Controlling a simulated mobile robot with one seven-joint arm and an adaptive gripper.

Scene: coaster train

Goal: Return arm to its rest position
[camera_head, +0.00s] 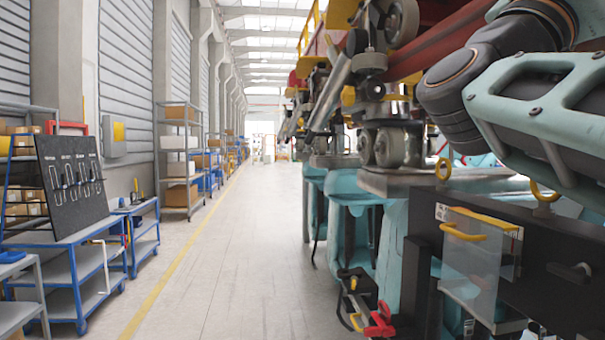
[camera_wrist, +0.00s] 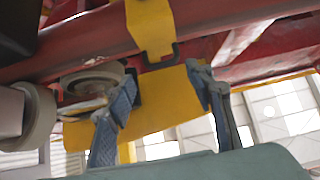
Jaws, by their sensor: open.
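My arm crosses the upper right of the head view, close beside the coaster train (camera_head: 440,45). My gripper is outside the head view. In the wrist view my gripper (camera_wrist: 165,92) shows two blue-grey fingers standing well apart, open, with nothing between them. Behind the fingers are a yellow plate (camera_wrist: 158,110) and a red beam (camera_wrist: 90,42) of the train's underside. I cannot tell whether the fingers touch the plate. A grey wheel (camera_wrist: 38,118) is at the left of the fingers.
A dark workbench with a clear panel (camera_head: 475,265) and yellow handle stands at the lower right. Red-handled tools (camera_head: 380,322) are beside it. Blue carts (camera_head: 75,265) and shelving (camera_head: 180,155) line the left wall. The floor aisle (camera_head: 240,260) between is clear.

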